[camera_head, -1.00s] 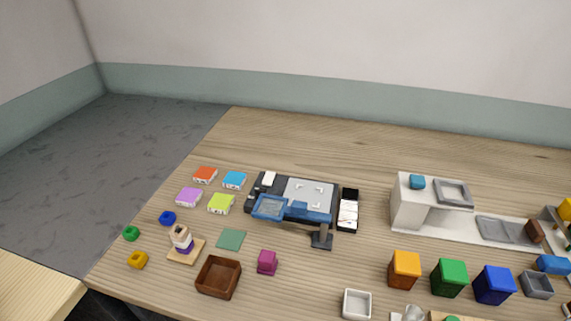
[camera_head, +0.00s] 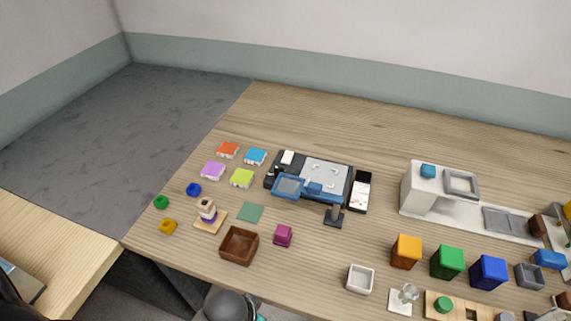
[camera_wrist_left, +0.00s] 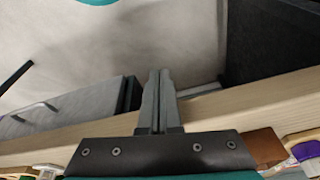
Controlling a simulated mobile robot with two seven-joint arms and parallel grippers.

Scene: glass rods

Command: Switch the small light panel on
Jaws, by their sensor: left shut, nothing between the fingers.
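A dark flat unit (camera_head: 272,176) stands on the table near its middle, with a pale grey panel (camera_head: 325,172) with corner marks and a white block (camera_head: 288,157) at its back left. It may be the light panel; I cannot tell whether it is lit, and no switch is clear. A blue frame (camera_head: 288,187) lies at its front. My left gripper (camera_wrist_left: 160,75) is shut and empty in the left wrist view, beside a wooden table edge and away from the unit. Its fingers do not show in the head view. My right gripper is not in view.
Orange (camera_head: 406,251), green (camera_head: 447,262) and blue (camera_head: 488,271) blocks stand at the right front. A brown box (camera_head: 239,246) and magenta block (camera_head: 283,235) stand in front of the unit. A white stand (camera_head: 418,191) is at right. The table's back is clear.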

